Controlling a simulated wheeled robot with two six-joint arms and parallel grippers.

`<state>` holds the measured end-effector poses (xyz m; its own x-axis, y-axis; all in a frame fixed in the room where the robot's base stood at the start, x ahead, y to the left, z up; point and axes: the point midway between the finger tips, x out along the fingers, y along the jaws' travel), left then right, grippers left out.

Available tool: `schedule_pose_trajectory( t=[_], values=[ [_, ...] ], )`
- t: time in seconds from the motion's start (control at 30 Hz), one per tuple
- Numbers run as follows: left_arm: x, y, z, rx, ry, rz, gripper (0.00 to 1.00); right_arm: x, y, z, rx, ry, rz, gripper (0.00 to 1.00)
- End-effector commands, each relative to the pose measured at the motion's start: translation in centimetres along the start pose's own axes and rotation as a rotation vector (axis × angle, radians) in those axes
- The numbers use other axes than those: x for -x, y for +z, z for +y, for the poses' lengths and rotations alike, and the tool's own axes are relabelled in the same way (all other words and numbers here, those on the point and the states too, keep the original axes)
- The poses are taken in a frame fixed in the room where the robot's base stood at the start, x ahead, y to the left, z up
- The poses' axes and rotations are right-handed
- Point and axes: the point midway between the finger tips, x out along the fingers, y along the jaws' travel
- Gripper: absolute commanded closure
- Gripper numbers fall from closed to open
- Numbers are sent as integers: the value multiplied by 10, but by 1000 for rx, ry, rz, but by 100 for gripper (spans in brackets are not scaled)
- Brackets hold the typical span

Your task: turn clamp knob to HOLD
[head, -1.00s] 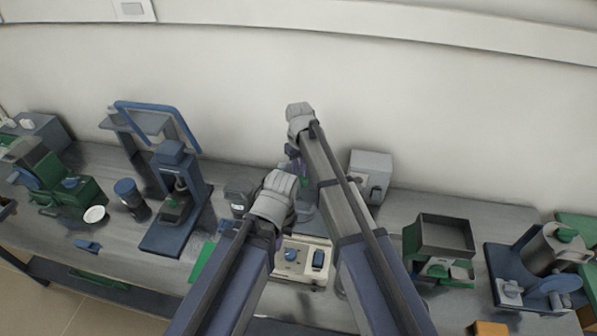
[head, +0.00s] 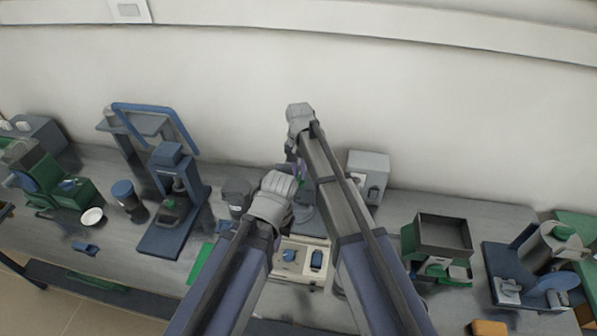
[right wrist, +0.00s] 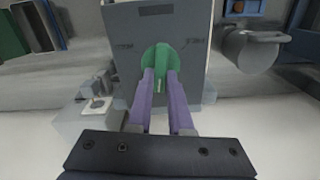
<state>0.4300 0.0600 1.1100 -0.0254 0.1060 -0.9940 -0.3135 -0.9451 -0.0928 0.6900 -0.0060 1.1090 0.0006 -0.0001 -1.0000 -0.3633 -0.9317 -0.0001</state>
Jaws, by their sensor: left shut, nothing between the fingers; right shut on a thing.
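In the right wrist view, a round green knob (right wrist: 158,58) sits on the front of a grey box (right wrist: 125,25). A small pale mark shows on the knob's lower part. Small labels lie left and right of the knob, too blurred to read. The two purple fingers of my right gripper (right wrist: 160,75) are shut on the knob, one on each side. In the head view my right gripper (head: 300,168) is partly hidden behind its arm. My left gripper (head: 273,195) is lower, apart from the knob. Its fingers are mostly hidden by its grey wrist.
A beige panel with a blue knob (head: 289,255) lies below my arms. A blue press-like stand (head: 165,238) is left, a grey box (head: 370,165) right of my right arm. An open-topped tray (head: 444,218) and blue-grey machine (head: 530,265) stand farther right. The wall closes the back.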

Motion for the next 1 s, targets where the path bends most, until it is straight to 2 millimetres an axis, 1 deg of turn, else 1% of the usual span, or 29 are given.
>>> schedule_pose_trajectory(
  t=[0.2, 0.4, 0.93, 0.97, 1.0],
  values=[
    [0, 0, 0, 0, 0, 0, 100, 0, 0, 1, -109, 0, 0, 100],
    [0, 0, 0, 0, 0, 0, 100, 0, 0, 2, -163, 0, 0, 100],
    [0, 0, 0, 0, 0, 0, 100, 0, 0, 2, -182, 0, 0, 100],
    [0, 0, 0, 0, 0, 0, 100, 0, 0, 2, -182, 0, 0, 80],
    [0, 0, 0, 0, 0, 0, 100, 0, 0, 2, -182, 0, 0, 76]
  ],
)
